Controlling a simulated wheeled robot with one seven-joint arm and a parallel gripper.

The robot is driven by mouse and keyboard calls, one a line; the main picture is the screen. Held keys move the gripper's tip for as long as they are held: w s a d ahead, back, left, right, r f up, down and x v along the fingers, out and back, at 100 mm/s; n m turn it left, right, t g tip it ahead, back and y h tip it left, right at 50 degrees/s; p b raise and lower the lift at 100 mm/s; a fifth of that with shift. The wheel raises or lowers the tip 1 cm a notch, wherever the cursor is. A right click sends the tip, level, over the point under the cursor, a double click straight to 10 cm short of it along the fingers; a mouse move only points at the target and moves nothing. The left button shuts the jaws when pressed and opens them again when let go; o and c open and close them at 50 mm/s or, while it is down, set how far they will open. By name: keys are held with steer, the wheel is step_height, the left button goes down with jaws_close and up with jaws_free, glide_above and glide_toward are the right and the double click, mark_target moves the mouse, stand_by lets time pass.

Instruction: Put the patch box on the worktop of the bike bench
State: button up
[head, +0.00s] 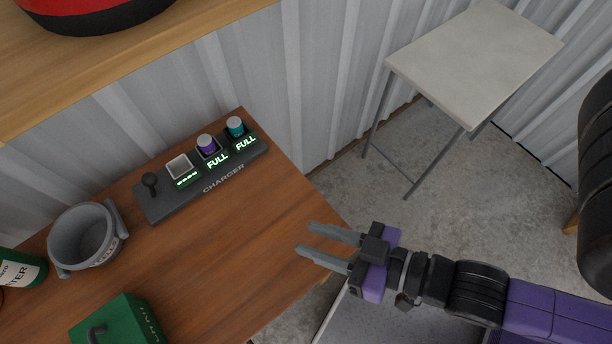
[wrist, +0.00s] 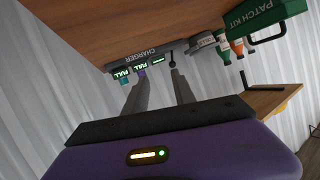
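The patch box is a green box (head: 122,322) with a handle on top, on a brown wooden worktop (head: 225,270) at the lower left of the head view, partly cut off by the frame. In the wrist view the green patch box (wrist: 262,22) shows the words PATCH KIT and stands at the upper right. My gripper (head: 306,238) is open and empty, with its fingers at the right edge of the brown worktop, well right of the box. It also shows in the wrist view (wrist: 158,78). I cannot tell which surface is the bike bench.
A charger (head: 205,178) with several bays lies along the back of the worktop. A small pale-topped table (head: 475,50) stands clear at the upper right. A wooden shelf (head: 120,70) is upper left.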

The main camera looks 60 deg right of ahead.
steer(key=s+d+r+h, duration=0.2)
steer(key=s+d+r, duration=0.1)
steer(key=d, duration=0.1)
steer(key=shift+s+d+t, duration=0.15)
steer(key=shift+d+t, duration=0.1)
steer(key=shift+t, duration=0.15)
stand_by(0.9)
